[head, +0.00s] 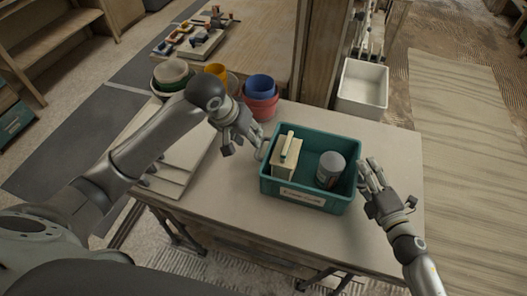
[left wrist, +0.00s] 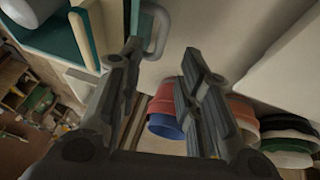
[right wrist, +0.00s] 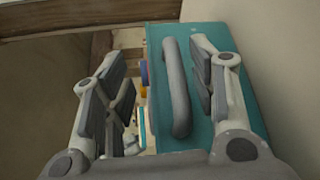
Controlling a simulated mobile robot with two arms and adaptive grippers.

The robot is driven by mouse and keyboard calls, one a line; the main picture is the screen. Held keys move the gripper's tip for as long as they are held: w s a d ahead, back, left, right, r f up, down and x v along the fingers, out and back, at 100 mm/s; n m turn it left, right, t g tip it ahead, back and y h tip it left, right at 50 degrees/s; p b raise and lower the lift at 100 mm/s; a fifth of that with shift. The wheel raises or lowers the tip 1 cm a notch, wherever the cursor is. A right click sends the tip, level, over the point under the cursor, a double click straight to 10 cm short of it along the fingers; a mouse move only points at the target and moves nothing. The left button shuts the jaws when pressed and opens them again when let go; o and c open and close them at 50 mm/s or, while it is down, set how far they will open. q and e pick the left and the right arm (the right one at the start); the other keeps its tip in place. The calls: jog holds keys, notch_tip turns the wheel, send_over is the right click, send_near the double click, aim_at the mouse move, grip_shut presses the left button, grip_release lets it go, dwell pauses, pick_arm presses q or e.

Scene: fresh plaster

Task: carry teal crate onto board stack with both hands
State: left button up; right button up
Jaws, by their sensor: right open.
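The teal crate (head: 318,203) sits on the table, holding a wooden block with a pale handle (head: 286,152) and a grey can (head: 330,168). The board stack (head: 182,158), pale flat boards, lies left of it. My left gripper (head: 244,142) is open at the crate's left end; in the left wrist view the grey crate handle (left wrist: 157,32) is by one fingertip, not clearly between the fingers. My right gripper (head: 370,174) is open at the right end; in the right wrist view the other handle (right wrist: 178,90) shows between its spread fingers.
Bowls (head: 171,73) and red and blue pots (head: 261,96) stand behind the boards at the table's back left. A white bin (head: 362,88) stands beyond the back edge. The table front (head: 235,215) is clear.

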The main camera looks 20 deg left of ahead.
jog(key=shift+d, duration=0.15)
pick_arm(q)
jog(key=shift+v, duration=1.15)
pick_arm(e)
jog(key=v, duration=1.2)
jog(key=shift+f, duration=0.1)
